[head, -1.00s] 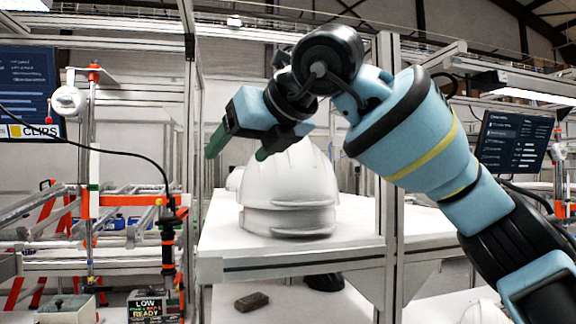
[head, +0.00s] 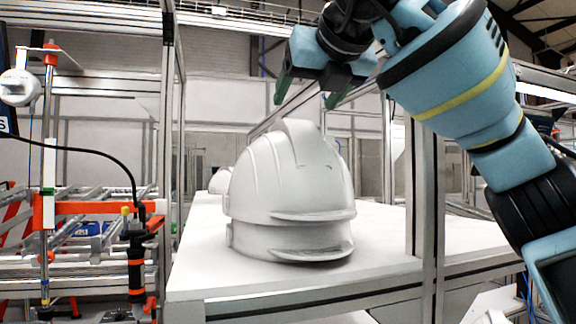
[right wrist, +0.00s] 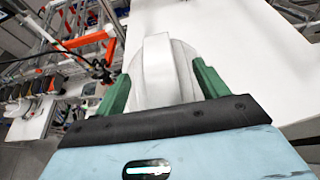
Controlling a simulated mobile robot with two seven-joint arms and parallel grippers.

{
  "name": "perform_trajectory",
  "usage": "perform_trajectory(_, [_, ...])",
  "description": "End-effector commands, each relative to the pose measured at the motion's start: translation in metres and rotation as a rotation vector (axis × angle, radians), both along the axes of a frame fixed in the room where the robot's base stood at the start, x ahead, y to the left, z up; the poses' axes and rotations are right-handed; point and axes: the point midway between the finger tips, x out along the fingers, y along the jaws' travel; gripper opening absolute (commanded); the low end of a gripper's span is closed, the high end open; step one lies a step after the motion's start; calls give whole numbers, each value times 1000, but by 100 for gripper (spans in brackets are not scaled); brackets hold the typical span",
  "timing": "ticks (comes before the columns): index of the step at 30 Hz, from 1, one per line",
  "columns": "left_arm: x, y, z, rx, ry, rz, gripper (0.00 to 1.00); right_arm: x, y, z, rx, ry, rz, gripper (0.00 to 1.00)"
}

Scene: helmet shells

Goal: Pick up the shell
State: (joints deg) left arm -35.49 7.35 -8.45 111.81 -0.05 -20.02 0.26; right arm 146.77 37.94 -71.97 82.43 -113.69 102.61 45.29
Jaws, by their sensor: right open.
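A stack of white helmet shells (head: 290,180) stands on the white table (head: 385,262) in the head view, one nested on another with two brims showing. My right gripper (head: 308,98) is open and empty, above the top shell and apart from it in the head view. In the right wrist view, the white shell (right wrist: 165,72) with its raised ridge lies between the two green fingers of my right gripper (right wrist: 160,88), seen from above. Whether the fingers touch it cannot be told there. My left gripper is not in view.
Another white shell (head: 220,180) sits partly hidden behind the stack. A metal frame post (head: 425,200) rises at the table's right side. A rack with orange parts (head: 85,208) stands at left. The table right of the stack is clear.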

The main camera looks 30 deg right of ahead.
Motion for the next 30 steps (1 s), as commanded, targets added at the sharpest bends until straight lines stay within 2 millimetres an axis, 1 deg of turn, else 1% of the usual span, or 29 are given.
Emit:
perform_trajectory(1, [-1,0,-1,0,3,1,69,6,-1,-3,0,3,-1,73])
perform_trajectory(5, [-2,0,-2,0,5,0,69,18,-4,-9,0,4,-1,73])
perform_trajectory(11, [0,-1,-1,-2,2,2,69,22,-4,-10,-1,3,-1,73])
perform_trajectory(21, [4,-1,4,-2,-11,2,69,61,-9,-26,0,3,-1,73])
perform_trajectory(25, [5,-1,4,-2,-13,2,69,67,-10,-28,0,2,-1,73])
perform_trajectory(30, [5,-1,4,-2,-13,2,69,67,-11,-29,0,2,-1,73])
